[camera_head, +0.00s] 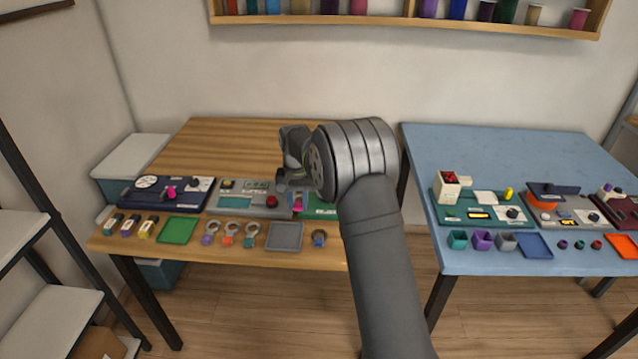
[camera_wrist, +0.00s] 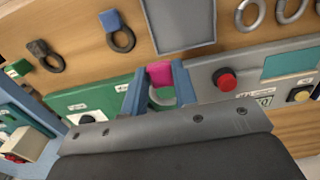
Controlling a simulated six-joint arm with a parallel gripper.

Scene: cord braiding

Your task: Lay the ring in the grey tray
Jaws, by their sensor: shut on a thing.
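The ring held by my gripper has a pink tab (camera_wrist: 160,74), and its pale round part shows just below the tab in the wrist view. My gripper (camera_wrist: 158,85) is shut on it, with one blue finger on each side. In the head view the gripper (camera_head: 297,193) is over the right end of the grey panel, with the pink tab (camera_head: 298,203) at its tip. The grey tray (camera_head: 285,237) lies empty near the table's front edge, below the gripper in the picture. It also shows at the top of the wrist view (camera_wrist: 180,25).
Rings with coloured tabs (camera_head: 230,233) lie left of the tray, and a dark ring with a blue tab (camera_head: 319,238) lies right of it. A green tray (camera_head: 178,230) is farther left. Panels with knobs and buttons (camera_head: 165,193) stand behind. My arm hides the wooden table's right end.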

